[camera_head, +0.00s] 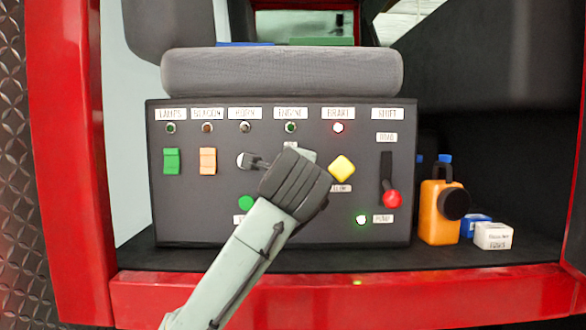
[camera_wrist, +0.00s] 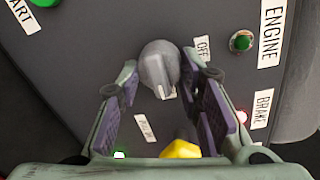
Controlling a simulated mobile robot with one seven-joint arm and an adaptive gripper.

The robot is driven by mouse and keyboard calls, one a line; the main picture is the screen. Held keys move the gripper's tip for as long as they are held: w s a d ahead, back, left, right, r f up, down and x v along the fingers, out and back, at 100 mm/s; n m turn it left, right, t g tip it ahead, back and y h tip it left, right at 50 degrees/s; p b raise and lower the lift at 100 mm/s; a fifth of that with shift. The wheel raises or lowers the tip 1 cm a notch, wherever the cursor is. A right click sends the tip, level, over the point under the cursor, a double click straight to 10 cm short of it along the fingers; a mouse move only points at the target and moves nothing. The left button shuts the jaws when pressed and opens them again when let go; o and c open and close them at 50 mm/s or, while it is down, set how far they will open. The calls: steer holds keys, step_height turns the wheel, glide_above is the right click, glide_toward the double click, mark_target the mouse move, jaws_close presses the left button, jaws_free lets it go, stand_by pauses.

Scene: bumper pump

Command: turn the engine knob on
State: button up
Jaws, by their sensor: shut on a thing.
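The engine knob is grey and round, and in the wrist view the knob (camera_wrist: 157,64) sits between my two fingers. A pale mark on it faces the lower right of that view, and the OFF label (camera_wrist: 203,48) is just right of it. My gripper (camera_wrist: 163,82) is shut on the knob, a finger on each side. In the head view my gripper (camera_head: 293,170) covers the knob under the ENGINE label (camera_head: 290,113). The engine lamp (camera_head: 290,127) is green; whether it is lit is unclear.
The yellow brake knob (camera_head: 342,168) is close to the right of my gripper, under a red lit lamp (camera_head: 338,127). A red-tipped lever (camera_head: 391,198) and an orange jug (camera_head: 437,212) stand farther right.

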steer(key=shift+r, duration=0.15)
steer(key=o, duration=1.2)
steer(key=shift+c, duration=0.2)
steer(key=s, duration=1.2)
steer(key=shift+r, duration=0.25)
